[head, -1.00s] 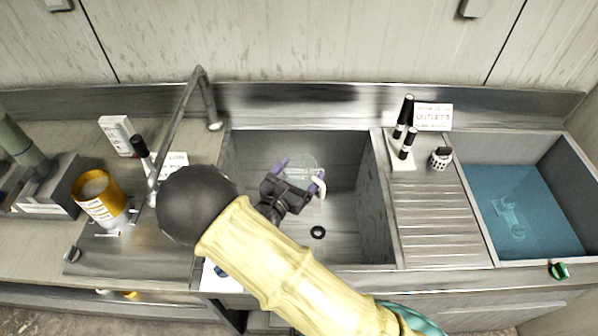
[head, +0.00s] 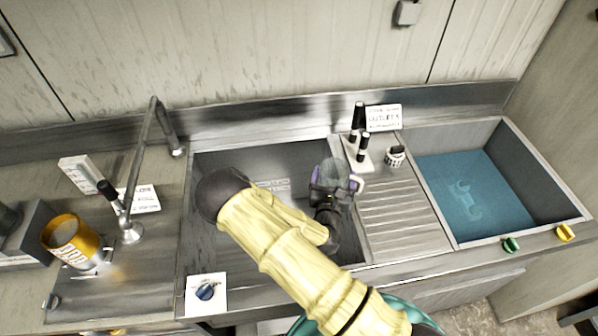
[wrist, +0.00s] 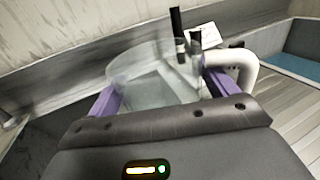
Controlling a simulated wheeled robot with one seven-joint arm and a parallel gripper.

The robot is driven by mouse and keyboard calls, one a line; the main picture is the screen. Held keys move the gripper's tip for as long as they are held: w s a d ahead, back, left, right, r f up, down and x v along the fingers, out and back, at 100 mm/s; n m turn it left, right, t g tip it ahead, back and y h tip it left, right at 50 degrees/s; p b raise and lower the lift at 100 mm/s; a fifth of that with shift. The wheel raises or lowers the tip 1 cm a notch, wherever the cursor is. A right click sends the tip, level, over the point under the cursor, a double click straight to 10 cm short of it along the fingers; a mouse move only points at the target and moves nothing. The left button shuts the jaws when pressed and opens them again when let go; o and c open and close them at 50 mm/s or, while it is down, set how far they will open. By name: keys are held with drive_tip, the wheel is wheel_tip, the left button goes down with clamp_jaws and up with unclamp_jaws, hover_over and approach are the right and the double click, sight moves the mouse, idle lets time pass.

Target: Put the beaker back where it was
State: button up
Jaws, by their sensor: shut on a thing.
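The clear glass beaker (head: 337,171) with a white curved handle is held in my gripper (head: 330,187). In the wrist view the beaker (wrist: 155,80) sits between the two purple fingers of my gripper (wrist: 158,98). It looks roughly upright, with its handle (wrist: 240,68) to the right. In the head view it is above the right edge of the empty left basin (head: 230,250), next to the ribbed drainboard (head: 400,215). My wrist and gripper body hide its lower part in the head view.
A black-handled tap set (head: 360,150) with a sign (head: 370,118) stands behind the drainboard, beside a small white-and-black item (head: 395,156). The right basin holds blue water (head: 470,195). A tall faucet (head: 150,150) and an orange container (head: 70,238) stand left.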

drive_tip(key=s+d+f+n+y+p, duration=0.1)
drive_tip(key=d+f+p, duration=0.1)
drive_tip(key=d, duration=0.7)
drive_tip(key=shift+s+d+f+y, duration=0.15)
drive_tip(key=shift+s+d+y, duration=0.1)
drive_tip(key=shift+d+y, duration=0.15)
